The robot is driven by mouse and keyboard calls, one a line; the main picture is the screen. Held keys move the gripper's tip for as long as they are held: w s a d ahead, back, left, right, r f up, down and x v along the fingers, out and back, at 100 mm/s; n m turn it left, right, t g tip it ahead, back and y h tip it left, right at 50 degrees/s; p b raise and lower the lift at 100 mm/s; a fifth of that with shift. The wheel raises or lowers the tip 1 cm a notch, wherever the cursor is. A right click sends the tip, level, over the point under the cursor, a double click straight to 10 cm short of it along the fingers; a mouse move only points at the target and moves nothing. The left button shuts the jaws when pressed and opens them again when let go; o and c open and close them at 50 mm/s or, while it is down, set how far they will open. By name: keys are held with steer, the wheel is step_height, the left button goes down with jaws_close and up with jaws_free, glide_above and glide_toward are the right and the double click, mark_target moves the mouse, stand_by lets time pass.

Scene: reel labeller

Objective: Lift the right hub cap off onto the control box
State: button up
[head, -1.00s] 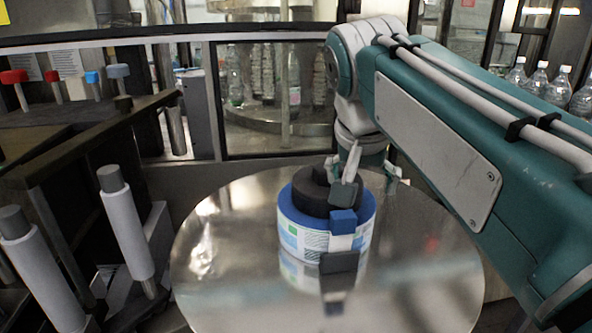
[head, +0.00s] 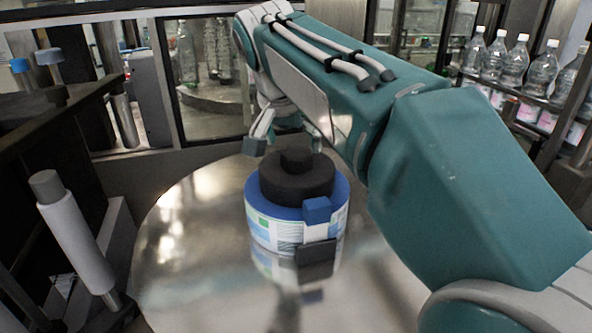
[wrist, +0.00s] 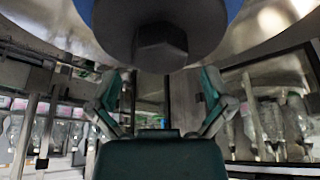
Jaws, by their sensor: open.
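A black stepped hub cap (head: 297,182) with a raised knob sits on top of a reel with a blue upper face (head: 255,195) and a printed label side, on a round shiny table. In the wrist view the cap's dark hex knob (wrist: 160,45) hangs into the top middle. My gripper (wrist: 160,78) is open and empty, its fingers spread left and right of the knob's line and apart from it. In the head view my gripper (head: 290,140) is just behind the cap, partly hidden. I cannot pick out the control box for sure.
A blue block (head: 317,210) and a dark block (head: 317,258) sit at the reel's front. The round metal table (head: 190,260) is otherwise clear. A white roller (head: 75,235) stands at left. Clear bottles (head: 515,60) stand on a shelf at back right.

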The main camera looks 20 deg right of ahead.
mark_target(296, 152)
steer(key=x, duration=0.2)
steer(key=shift+w+f, duration=0.2)
steer(key=shift+f, duration=0.1)
steer(key=shift+w+d+f, duration=0.1)
steer(key=shift+d+f, duration=0.1)
steer(key=shift+f, duration=0.05)
steer(key=c, duration=1)
steer(key=shift+c, duration=0.2)
